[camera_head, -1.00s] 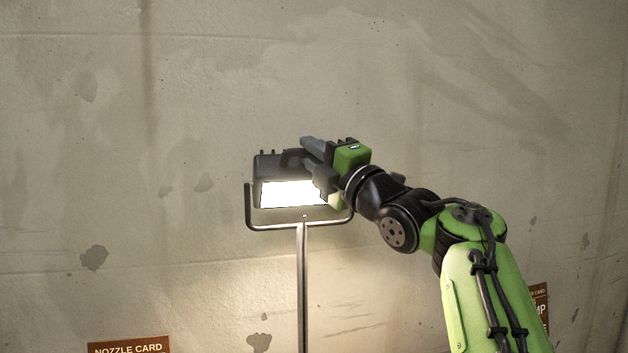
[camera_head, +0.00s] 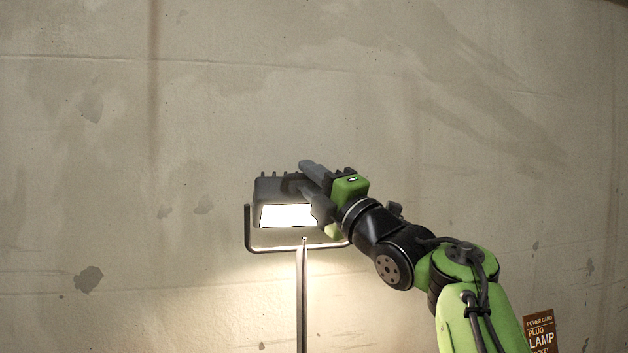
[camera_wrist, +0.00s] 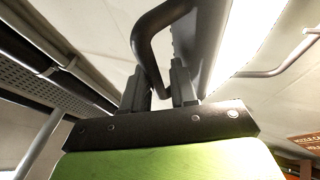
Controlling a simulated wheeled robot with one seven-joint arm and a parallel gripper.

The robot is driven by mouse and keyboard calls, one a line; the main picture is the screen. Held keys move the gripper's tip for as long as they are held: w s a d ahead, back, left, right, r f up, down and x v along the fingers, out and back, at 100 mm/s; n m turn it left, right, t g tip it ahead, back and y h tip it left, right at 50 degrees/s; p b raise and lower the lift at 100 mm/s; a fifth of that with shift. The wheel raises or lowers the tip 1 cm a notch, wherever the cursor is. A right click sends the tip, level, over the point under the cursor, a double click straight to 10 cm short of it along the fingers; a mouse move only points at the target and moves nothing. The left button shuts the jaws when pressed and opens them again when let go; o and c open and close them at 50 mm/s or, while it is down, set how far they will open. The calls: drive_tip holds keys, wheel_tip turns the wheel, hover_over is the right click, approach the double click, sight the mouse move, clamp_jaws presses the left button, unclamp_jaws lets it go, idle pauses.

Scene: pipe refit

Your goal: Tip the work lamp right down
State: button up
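The work lamp (camera_head: 272,190) is a dark finned box in a U-shaped bracket on a thin upright pole. Its lit face (camera_head: 287,215) looks forward and tilts downward. My gripper (camera_head: 308,186) is at the lamp's right side, hiding part of the housing and the bracket's right arm. In the wrist view, the two fingers (camera_wrist: 162,88) stand on either side of the lamp's dark curved handle (camera_wrist: 148,45) and appear closed on it. The glowing face shows to the right of the handle there.
A stained wall (camera_head: 450,120) stands behind the lamp. A brown power card (camera_head: 540,332) is on the wall at lower right, beside my forearm. The space left of the lamp is clear.

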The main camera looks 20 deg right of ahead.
idle(0.3)
drive_tip(key=b+v, duration=0.6)
drive_tip(key=v, duration=0.9)
drive_tip(key=shift+s+d, duration=0.15)
drive_tip(key=shift+s, duration=0.2)
drive_tip(key=shift+f, duration=0.2)
